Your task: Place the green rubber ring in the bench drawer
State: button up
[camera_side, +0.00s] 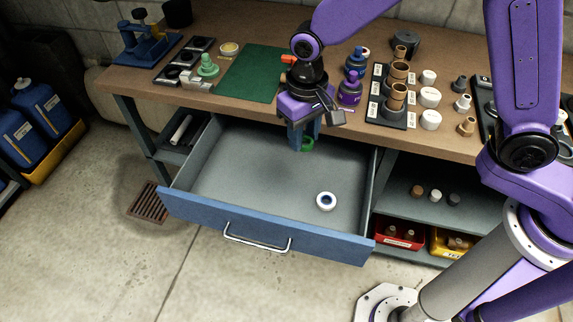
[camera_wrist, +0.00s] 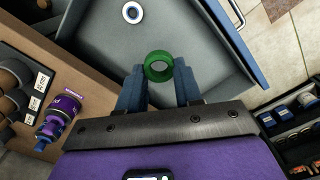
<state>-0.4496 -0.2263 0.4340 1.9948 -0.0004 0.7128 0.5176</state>
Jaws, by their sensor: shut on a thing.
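The green rubber ring (camera_wrist: 159,66) is held between the blue fingertips of my gripper (camera_wrist: 159,82) in the wrist view. In the side view my gripper (camera_side: 304,139) points down over the back part of the open drawer, and the ring (camera_side: 308,144) shows partly behind the fingers. The bench drawer (camera_side: 250,175) is pulled out, with a grey inside and a blue front (camera_side: 262,226). The ring appears to be above the drawer floor; its exact height is hard to tell.
A white and blue ring (camera_side: 326,201) lies in the drawer's right part. The rest of its floor is clear. On the bench top (camera_side: 215,105) stand a purple bottle (camera_side: 349,92), a blue bottle (camera_side: 356,63), labelled holders with brown fittings and a green mat (camera_side: 247,77).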

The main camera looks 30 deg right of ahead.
notch_tip(320, 180, down, 12)
send_over(254, 188)
notch_tip(254, 188, down, 9)
jog(key=shift+s+f, duration=0.15)
jog(key=shift+f, duration=0.3)
jog(key=shift+w+f, duration=0.2)
jog(key=shift+f, duration=1.3)
jog(key=shift+f, duration=0.1)
jog(key=o, duration=1)
